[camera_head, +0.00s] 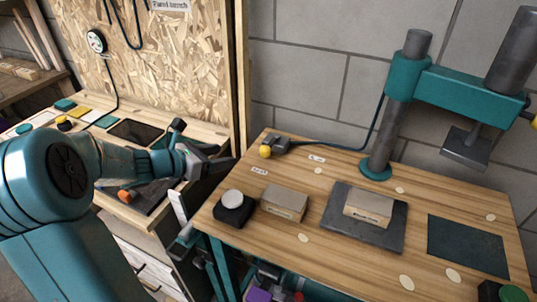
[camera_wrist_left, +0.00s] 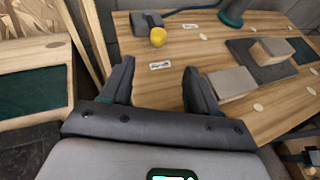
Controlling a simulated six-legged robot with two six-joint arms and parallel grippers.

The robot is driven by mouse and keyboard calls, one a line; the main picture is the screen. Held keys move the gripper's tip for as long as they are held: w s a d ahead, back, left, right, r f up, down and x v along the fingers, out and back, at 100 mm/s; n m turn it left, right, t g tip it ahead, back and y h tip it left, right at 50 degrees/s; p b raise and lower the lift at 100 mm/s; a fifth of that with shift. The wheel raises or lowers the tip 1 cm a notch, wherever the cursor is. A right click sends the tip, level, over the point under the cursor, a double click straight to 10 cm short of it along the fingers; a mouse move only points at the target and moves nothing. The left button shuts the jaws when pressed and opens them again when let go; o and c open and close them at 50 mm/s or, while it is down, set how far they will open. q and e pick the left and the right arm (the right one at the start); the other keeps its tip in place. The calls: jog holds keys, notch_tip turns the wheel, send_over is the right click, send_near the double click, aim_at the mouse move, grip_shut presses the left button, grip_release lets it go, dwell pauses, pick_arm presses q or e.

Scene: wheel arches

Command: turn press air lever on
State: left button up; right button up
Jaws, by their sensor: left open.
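The press air lever (camera_head: 265,151) has a round yellow knob on a dark valve body (camera_head: 281,144) at the table's back left corner. A dark hose runs from the body to the press column. The lever also shows in the left wrist view (camera_wrist_left: 158,37), ahead of the fingers. My left gripper (camera_head: 226,166) is open and empty, left of the lever and apart from it. It also shows in the left wrist view (camera_wrist_left: 160,88), its two dark fingers spread. Small white labels (camera_head: 317,158) lie near the valve; their text is too small to read. My right gripper is not in view.
The teal press (camera_head: 400,80) stands at the table's back. A black box with a white button (camera_head: 233,199), a wooden block (camera_head: 285,202) and another block (camera_head: 368,207) on a dark plate (camera_head: 336,218) occupy the table (camera_head: 330,270). A wooden post (camera_head: 238,80) rises behind my gripper.

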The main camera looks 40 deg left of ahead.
aim_at(262, 150)
pick_arm(q)
jog(key=x, duration=1.6)
jog(key=shift+a+f+b, duration=0.1)
jog(key=shift+b, duration=0.2)
jog(key=shift+s, duration=0.1)
grip_shut()
